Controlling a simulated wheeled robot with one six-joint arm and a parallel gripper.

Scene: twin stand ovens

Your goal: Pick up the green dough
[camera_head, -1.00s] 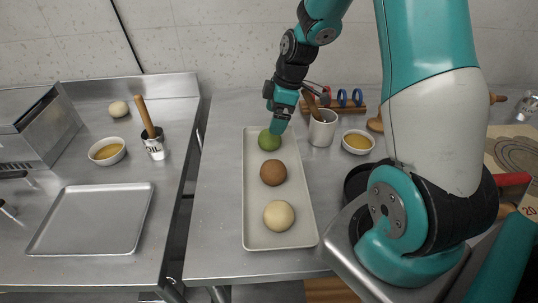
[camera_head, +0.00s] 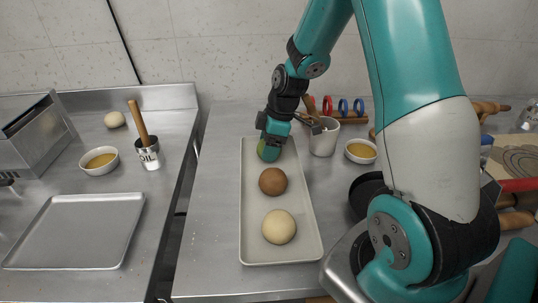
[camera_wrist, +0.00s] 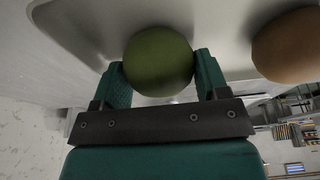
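The green dough (camera_head: 268,151) is a round ball at the far end of a long pale tray (camera_head: 254,250). The wrist view shows the green dough (camera_wrist: 158,61) between the two fingers of my gripper (camera_wrist: 162,75). The fingers are spread wide, one on each side, very close to the ball; firm contact is not visible. In the head view my gripper (camera_head: 270,146) is down at the tray's far end and hides part of the green dough. The ball appears to rest on the tray.
A brown dough (camera_head: 272,181) and a cream dough (camera_head: 279,227) lie nearer in the tray. The brown dough (camera_wrist: 289,45) is beside my right finger in the wrist view.

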